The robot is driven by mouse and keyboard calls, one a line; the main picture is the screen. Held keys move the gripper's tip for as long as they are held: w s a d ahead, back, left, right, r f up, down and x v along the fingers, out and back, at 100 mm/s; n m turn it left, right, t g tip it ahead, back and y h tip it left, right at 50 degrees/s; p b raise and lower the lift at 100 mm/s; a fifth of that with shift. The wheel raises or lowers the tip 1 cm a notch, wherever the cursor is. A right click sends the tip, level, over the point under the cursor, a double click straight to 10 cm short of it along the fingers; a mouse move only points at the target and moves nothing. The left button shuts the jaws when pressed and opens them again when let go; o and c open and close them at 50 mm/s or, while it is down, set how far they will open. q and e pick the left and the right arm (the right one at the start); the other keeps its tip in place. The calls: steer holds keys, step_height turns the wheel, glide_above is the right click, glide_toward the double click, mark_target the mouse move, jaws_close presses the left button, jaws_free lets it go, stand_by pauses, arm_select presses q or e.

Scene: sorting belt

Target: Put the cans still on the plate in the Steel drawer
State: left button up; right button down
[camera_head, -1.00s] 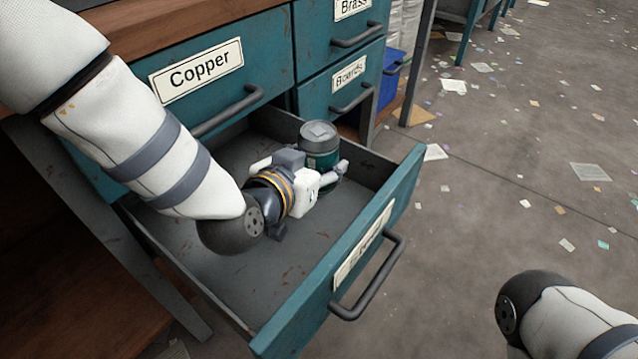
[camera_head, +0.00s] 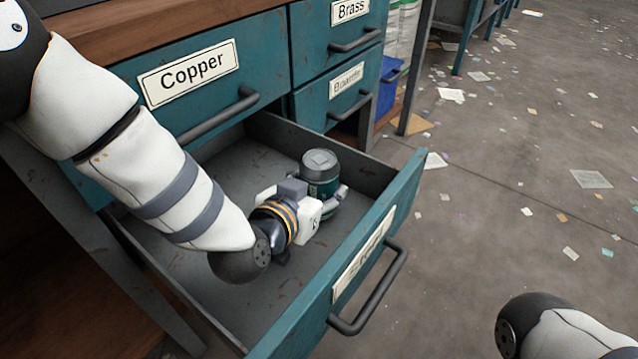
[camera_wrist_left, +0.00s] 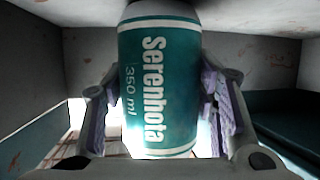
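A teal can with a grey top (camera_head: 321,175) is inside the open drawer (camera_head: 225,285), upright and near its right side. The drawer front carries a label too slanted to read. My left gripper (camera_head: 325,199) reaches into the drawer with its fingers on both sides of the can. In the left wrist view the can (camera_wrist_left: 158,80) reads "Serenhota 350 ml" and sits between the finger pads, which appear to touch it. I cannot tell whether its base touches the drawer floor. The plate is not in view. My right gripper is out of view; only part of that arm shows.
The open drawer's handle (camera_head: 372,293) sticks out in front. A blue bin (camera_head: 389,82) stands behind. Paper scraps litter the floor to the right.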

mark_target(311, 187)
arm_select(q)
steer(key=o, duration=0.4)
steer(key=shift+r, duration=0.15)
steer(key=s+r+p, duration=0.1)
steer(key=s+a+r+p, duration=0.1)
steer(key=s+r, duration=0.1)
steer(key=shift+a, duration=0.15)
steer(key=p+v, duration=0.2)
steer(key=v, duration=0.6)
steer(key=shift+s+a+f, duration=0.15)
steer(key=shift+s+f, duration=0.05)
steer(key=shift+f, duration=0.05)
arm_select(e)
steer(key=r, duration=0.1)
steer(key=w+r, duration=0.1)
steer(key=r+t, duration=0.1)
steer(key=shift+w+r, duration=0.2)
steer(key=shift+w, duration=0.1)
